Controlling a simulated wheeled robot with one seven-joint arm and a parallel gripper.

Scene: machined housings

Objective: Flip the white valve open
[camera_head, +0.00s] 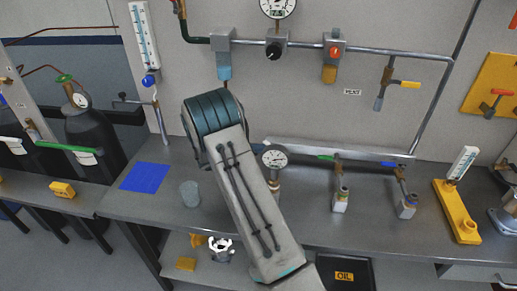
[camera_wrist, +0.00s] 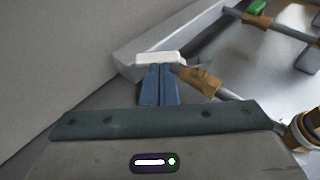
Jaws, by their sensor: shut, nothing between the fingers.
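In the wrist view, the white handle (camera_wrist: 160,58) lies crosswise just past my fingertips, beside a brass-coloured pipe fitting (camera_wrist: 197,80). My gripper (camera_wrist: 159,68) is shut, its two blue fingers together and empty. The fingertips overlap the handle's near edge in the picture; I cannot tell whether they touch it. In the head view my gripper is hidden behind my arm.
A grey channel (camera_head: 345,148) runs along the back of the bench (camera_head: 300,222). Neighbouring valves have a green handle (camera_head: 326,158) and a blue handle (camera_head: 388,164). A grey cup (camera_head: 190,194) and blue mat (camera_head: 146,177) are at left.

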